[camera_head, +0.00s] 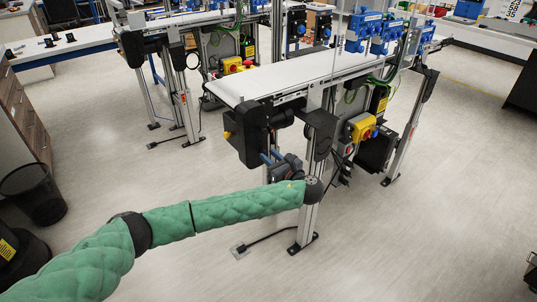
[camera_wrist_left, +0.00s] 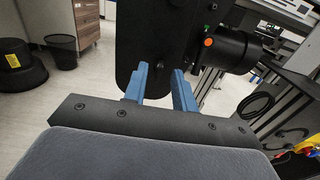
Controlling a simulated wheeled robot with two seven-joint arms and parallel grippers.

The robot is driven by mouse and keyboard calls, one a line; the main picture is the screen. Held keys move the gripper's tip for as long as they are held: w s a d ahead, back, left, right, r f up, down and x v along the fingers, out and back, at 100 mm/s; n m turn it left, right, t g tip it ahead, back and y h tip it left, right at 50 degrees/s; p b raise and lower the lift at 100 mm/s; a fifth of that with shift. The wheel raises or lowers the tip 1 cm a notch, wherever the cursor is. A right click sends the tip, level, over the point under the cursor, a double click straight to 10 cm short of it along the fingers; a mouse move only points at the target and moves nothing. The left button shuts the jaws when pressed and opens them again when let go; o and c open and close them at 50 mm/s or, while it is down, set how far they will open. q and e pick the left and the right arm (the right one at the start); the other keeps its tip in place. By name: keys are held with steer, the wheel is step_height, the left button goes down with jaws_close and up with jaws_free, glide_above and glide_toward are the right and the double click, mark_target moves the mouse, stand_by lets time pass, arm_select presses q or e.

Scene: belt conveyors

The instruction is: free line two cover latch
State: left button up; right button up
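The black cover (camera_head: 247,133) sits at the near end of the front belt conveyor (camera_head: 285,80). It also fills the upper middle of the left wrist view as a dark upright housing (camera_wrist_left: 155,35). My left gripper (camera_head: 271,157) is just below and in front of it, with its blue fingers pointing at it. In the left wrist view the fingers (camera_wrist_left: 160,70) are apart, with a small dark part of the housing between their tips. I cannot tell if they touch it, or make out the latch clearly. My right gripper is not in view.
A black motor (camera_wrist_left: 228,50) with an orange spot is close right of the fingers. A yellow switch box (camera_head: 361,127) hangs under the conveyor. Another conveyor (camera_head: 190,20) stands behind. A black bin (camera_head: 35,193) is at the left.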

arm_select(q)
steer(key=shift+w+a, duration=0.4)
steer(key=shift+w, duration=0.15)
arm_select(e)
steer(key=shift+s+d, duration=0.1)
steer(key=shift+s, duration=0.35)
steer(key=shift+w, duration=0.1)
arm_select(q)
steer(key=c, duration=0.5)
jaws_close()
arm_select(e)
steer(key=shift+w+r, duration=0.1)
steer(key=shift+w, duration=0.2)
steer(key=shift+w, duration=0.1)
